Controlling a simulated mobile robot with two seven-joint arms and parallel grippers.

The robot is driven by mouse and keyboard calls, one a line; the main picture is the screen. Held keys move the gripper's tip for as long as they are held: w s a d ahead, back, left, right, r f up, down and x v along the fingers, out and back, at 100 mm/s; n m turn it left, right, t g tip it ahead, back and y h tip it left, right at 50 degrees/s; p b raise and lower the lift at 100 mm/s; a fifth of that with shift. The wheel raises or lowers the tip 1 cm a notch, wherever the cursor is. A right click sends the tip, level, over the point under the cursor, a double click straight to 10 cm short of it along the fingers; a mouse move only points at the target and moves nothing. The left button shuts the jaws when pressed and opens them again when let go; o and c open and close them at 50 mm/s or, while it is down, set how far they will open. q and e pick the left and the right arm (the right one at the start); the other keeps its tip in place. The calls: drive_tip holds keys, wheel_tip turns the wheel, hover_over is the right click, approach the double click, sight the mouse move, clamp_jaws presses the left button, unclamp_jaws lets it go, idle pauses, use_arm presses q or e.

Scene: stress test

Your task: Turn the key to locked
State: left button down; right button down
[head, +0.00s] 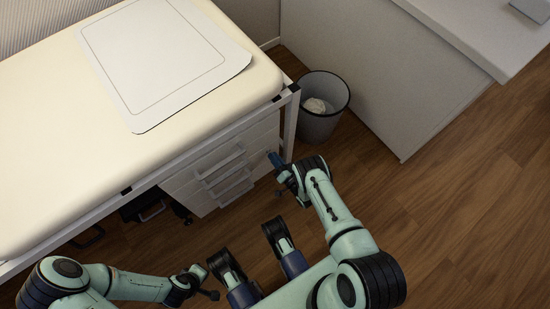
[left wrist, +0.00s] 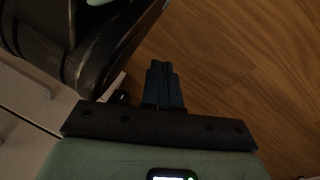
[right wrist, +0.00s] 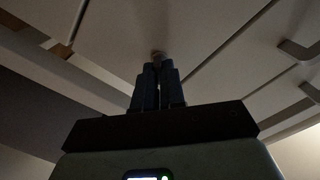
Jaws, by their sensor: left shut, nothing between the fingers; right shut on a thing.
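A white drawer cabinet (head: 208,187) with several bar handles stands under the bed-like table. My right gripper (head: 270,156) is at the upper right part of the cabinet's front. In the right wrist view my right gripper (right wrist: 157,70) is shut on a small grey key (right wrist: 158,55) at the cabinet front. Only a bit of the key shows past the fingertips; its angle cannot be told. In the head view the key is hidden by the gripper. My left gripper (head: 198,270) is low and away from the cabinet. In the left wrist view its fingers (left wrist: 163,72) are together and empty.
A cream padded table (head: 50,130) with a white mat (head: 165,65) stands above the cabinet. A waste bin (head: 322,120) with crumpled paper stands just right of the table leg (head: 291,125). A grey counter (head: 370,80) is further right. The wood floor (head: 450,190) is clear at right.

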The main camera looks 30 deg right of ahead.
use_arm(q)
drive_tip(key=s+f+g+b, duration=0.2)
drive_tip(key=s+f, duration=0.1)
drive_tip(key=s, duration=0.2)
drive_tip(key=shift+a+f+b, duration=0.15)
drive_tip(key=shift+a+b, duration=0.15)
use_arm(e)
drive_tip(key=shift+f+m, duration=0.1)
drive_tip(key=shift+m, duration=4.9)
drive_tip(key=c, duration=1.2)
unclamp_jaws()
